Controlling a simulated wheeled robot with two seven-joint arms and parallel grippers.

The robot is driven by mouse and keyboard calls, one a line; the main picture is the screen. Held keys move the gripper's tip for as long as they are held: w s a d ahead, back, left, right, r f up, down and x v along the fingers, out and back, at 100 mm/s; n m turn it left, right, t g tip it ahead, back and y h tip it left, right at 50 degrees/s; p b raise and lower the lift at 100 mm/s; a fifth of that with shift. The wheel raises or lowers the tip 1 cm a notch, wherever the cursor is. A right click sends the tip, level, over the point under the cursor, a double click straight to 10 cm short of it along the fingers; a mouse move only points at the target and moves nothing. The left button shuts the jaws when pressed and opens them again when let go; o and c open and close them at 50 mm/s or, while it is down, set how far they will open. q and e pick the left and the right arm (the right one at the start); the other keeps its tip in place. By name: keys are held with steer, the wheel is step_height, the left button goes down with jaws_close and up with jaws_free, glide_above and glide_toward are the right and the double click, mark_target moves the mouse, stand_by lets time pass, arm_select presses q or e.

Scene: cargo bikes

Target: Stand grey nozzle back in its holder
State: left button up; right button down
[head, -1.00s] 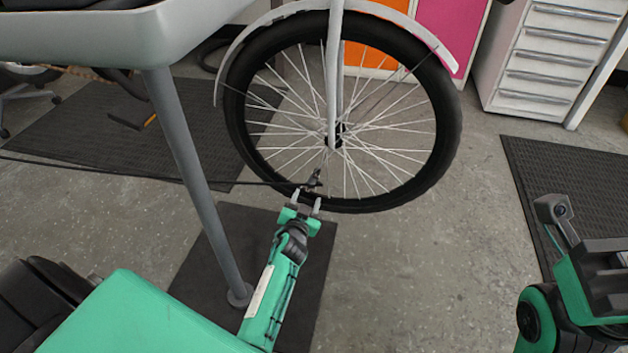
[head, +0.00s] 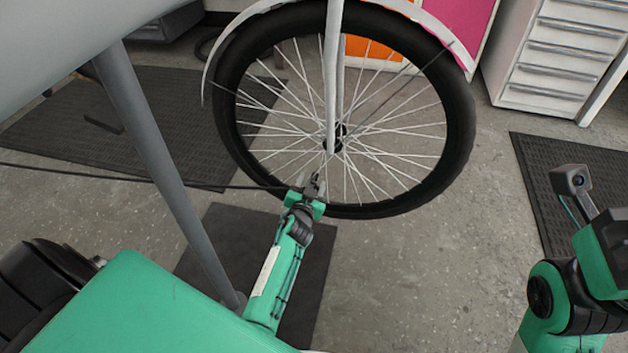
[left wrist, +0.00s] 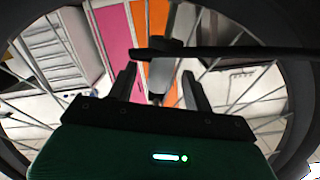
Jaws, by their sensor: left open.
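The grey nozzle (head: 313,184) is at the end of a thin dark hose, in front of the lower part of the bike wheel in the head view. In the left wrist view the nozzle (left wrist: 168,55) shows just beyond and between my fingertips, with the hose running off to the right. My left gripper (head: 308,187) is open around or just short of the nozzle; I cannot tell whether the fingers touch it. It also shows in the left wrist view (left wrist: 159,80). I cannot make out the holder. My right arm shows at the right edge, its fingertips out of view.
The bike wheel (head: 462,150) stands close behind the nozzle. A slanted grey post (head: 152,150) rises left of my left arm. The hose (head: 140,178) crosses the left side. Dark mats lie on the floor, and a white drawer cabinet (head: 555,55) stands at the back right.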

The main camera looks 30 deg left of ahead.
arm_select(q)
steer(key=c, duration=1)
steer(key=shift+c, duration=0.2)
steer(key=shift+r, duration=0.15)
steer(key=shift+d+r+p, duration=0.35)
steer(key=shift+r+p, duration=0.5)
steer(key=shift+o, duration=0.2)
